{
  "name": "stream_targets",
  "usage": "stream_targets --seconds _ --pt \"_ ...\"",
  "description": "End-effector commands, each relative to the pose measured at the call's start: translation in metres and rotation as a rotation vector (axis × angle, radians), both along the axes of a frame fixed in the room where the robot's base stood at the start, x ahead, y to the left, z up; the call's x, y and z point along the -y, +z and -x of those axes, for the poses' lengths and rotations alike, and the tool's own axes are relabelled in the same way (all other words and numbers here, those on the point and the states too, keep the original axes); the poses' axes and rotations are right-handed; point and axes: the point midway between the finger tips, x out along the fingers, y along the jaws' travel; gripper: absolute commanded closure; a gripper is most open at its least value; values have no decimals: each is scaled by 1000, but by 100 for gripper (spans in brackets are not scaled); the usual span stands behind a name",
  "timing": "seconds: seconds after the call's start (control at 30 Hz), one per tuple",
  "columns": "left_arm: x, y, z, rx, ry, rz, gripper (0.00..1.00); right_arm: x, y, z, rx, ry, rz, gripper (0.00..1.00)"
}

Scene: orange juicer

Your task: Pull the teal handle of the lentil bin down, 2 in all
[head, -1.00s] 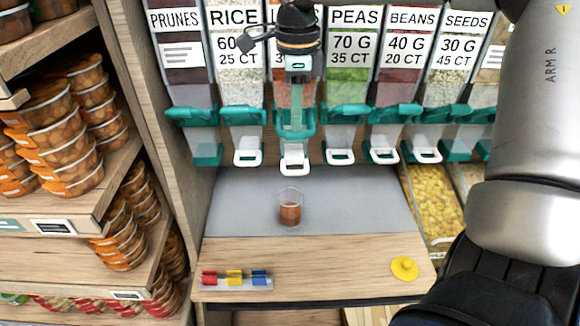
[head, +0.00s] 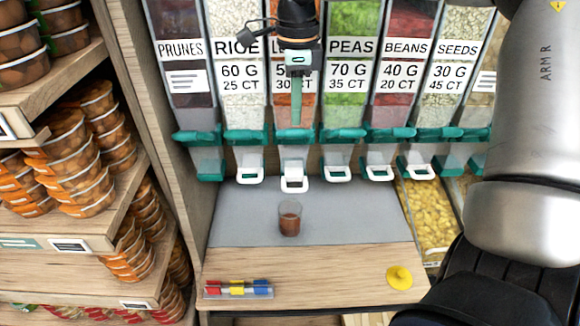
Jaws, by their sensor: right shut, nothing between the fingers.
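The lentil bin (head: 309,88) is the third full bin from the left; my gripper covers much of its label. Its teal handle (head: 290,138) sits level with the neighbouring handles. My right gripper (head: 296,122) comes down from the top of the picture in front of this bin. It is shut and empty, its teal fingertips just above the handle in the picture. I cannot tell whether they touch it. A clear cup (head: 290,218) with reddish-brown contents stands upright on the grey mat below the white-rimmed spout (head: 294,183). My left gripper is out of view.
Prunes (head: 183,85), rice (head: 240,85) and peas bins (head: 352,85) flank it closely. A grey mat (head: 240,210), colored clips (head: 237,288) and a yellow knobbed piece (head: 399,277) lie below. Shelves of tubs (head: 65,170) stand left. My right arm fills the right side.

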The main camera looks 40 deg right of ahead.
Motion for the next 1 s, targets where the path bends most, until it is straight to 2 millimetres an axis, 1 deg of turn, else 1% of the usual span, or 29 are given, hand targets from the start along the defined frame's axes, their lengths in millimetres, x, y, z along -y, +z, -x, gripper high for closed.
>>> stream_targets --seconds 0.23,0.47,0.8,1.0 --pt "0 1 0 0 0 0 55 -1 3 1 2 1 1 100" --pt "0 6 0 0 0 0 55 -9 20 11 2 2 1 100" --pt "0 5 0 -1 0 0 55 -23 45 26 4 1 1 100" --pt "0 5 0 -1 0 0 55 -26 51 31 1 0 0 100"
